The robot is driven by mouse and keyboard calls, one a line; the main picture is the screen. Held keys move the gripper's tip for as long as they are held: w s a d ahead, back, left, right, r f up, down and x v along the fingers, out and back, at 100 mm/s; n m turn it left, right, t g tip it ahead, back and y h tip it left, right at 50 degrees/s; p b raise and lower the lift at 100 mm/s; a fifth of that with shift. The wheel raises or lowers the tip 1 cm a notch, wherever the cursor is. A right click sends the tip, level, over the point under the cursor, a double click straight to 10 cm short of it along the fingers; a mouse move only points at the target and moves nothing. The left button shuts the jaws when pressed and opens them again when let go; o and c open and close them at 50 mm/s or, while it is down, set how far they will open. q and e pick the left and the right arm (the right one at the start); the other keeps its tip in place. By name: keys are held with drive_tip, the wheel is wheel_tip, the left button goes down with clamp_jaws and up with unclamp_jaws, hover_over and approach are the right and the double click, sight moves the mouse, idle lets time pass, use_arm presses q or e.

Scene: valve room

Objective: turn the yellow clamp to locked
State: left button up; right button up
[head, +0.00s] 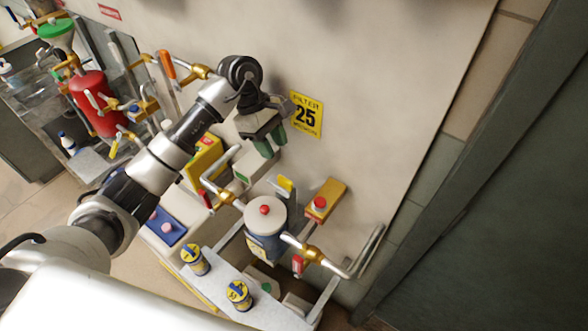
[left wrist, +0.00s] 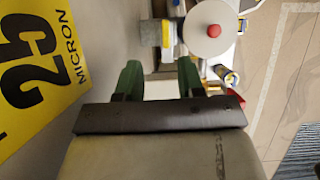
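A small yellow lever-like part (head: 286,184), probably the yellow clamp, stands just behind the white round-lidded filter housing (head: 266,215) in the head view. I cannot tell its locked or unlocked position. In the left wrist view a yellow strip (left wrist: 168,32) shows on a grey block beside the housing's white lid (left wrist: 208,30). My left gripper (head: 271,145) has green fingers pointing down, above and behind the housing, apart from the yellow part. In the left wrist view the fingers (left wrist: 159,78) are spread with nothing held between them. My right gripper is not in view.
A yellow sign reading 25 (head: 306,115) is on the wall beside my gripper. A yellow block with a red button (head: 325,200) and bent pipes flank the housing. Blue-and-yellow cans (head: 239,294) stand on the front shelf. A red tank (head: 94,103) is at the far left.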

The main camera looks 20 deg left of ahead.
sight(284, 179)
use_arm(q)
drive_tip(key=f, duration=0.1)
drive_tip(key=s+f+p, duration=0.1)
drive_tip(key=f, duration=0.1)
drive_tip(key=shift+s+d+p, duration=0.25)
drive_tip(key=shift+d+p, duration=0.15)
drive_tip(key=p+x, duration=0.1)
drive_tip(key=x, duration=0.4)
drive_tip(key=shift+w+d+f+p, duration=0.1)
drive_tip(key=shift+w+f+p, duration=0.1)
drive_tip(key=shift+f+p, duration=0.15)
drive_tip(key=shift+s+d+f, duration=0.1)
drive_tip(key=shift+d+f, duration=0.1)
drive_tip(key=shift+f, duration=0.5)
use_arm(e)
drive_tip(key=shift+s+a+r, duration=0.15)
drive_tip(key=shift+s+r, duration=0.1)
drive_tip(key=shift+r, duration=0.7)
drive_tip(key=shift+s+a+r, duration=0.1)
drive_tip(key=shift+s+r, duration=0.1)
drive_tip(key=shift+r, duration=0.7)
